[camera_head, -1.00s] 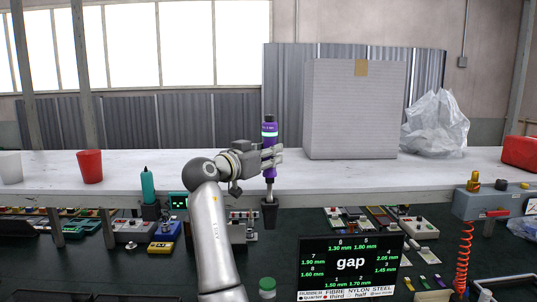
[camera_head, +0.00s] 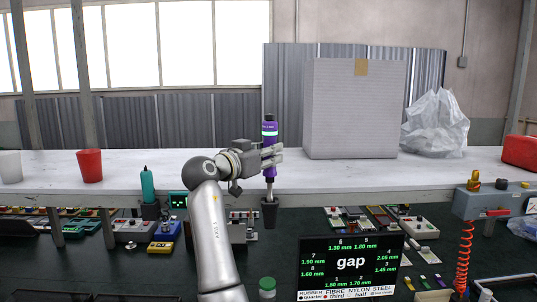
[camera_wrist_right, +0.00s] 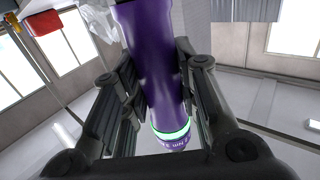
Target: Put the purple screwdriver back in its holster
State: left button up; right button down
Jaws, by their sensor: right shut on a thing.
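The purple screwdriver (camera_head: 270,133) stands upright in the head view, with a pale green band on its handle and its metal shaft pointing down. My right gripper (camera_head: 271,157) is shut around the handle from the left. In the right wrist view the handle (camera_wrist_right: 152,60) lies between the fingers (camera_wrist_right: 160,100). A dark holster (camera_head: 269,213) is directly below the screwdriver at the bench's front edge. The shaft reaches down to its mouth; I cannot tell how far the tip is inside. My left gripper is out of view.
A teal screwdriver (camera_head: 147,184) stands in another dark holster (camera_head: 151,211) to the left. A red cup (camera_head: 89,166), a large grey box (camera_head: 354,110) and a plastic bag (camera_head: 435,126) are on the white bench (camera_head: 330,176). A gap display (camera_head: 349,266) stands in front.

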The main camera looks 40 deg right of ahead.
aim_at(267, 181)
dwell(0.9)
jog(key=shift+f+b, duration=3.15)
jog(key=shift+f, duration=0.45)
jog(key=c, duration=1)
grip_release()
jog(key=shift+s, duration=0.1)
jog(key=shift+c, duration=0.2)
jog(key=shift+f, duration=0.1)
jog(key=s+a, duration=0.2)
jog(key=a, duration=1)
jog(key=shift+s+d, duration=0.1)
